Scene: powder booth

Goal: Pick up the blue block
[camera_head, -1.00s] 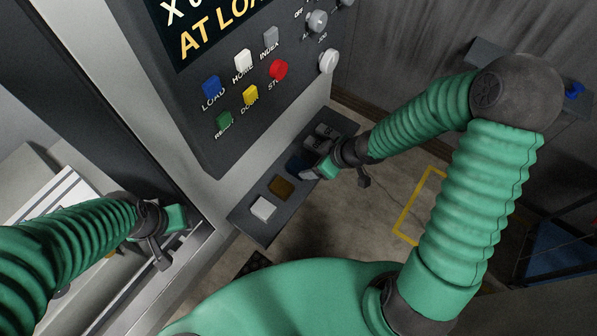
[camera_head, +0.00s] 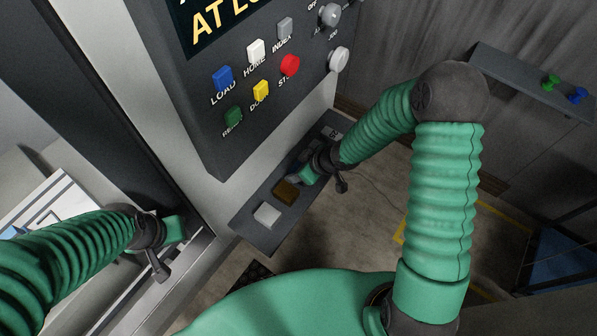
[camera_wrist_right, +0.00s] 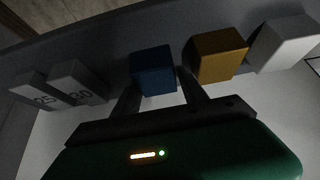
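The blue block (camera_wrist_right: 153,72) stands on a dark shelf (camera_head: 262,239) in a row with other blocks. In the right wrist view it lies ahead, between the two spread fingers of my right gripper (camera_wrist_right: 160,82). The fingers look open, with no clear grip on it; whether they touch it I cannot tell. In the head view my right gripper (camera_head: 304,174) covers the blue block's place, beside the brown block. My left gripper (camera_head: 176,228) is at the left by the machine's door opening; its fingers do not show clearly.
An amber-brown block (camera_wrist_right: 219,54) stands close right of the blue one, then a white block (camera_wrist_right: 284,43). Grey weights (camera_wrist_right: 77,82) marked with numbers stand to the left. The button panel (camera_head: 205,142) overhangs the shelf. A wall shelf (camera_head: 515,72) holds green and blue pegs.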

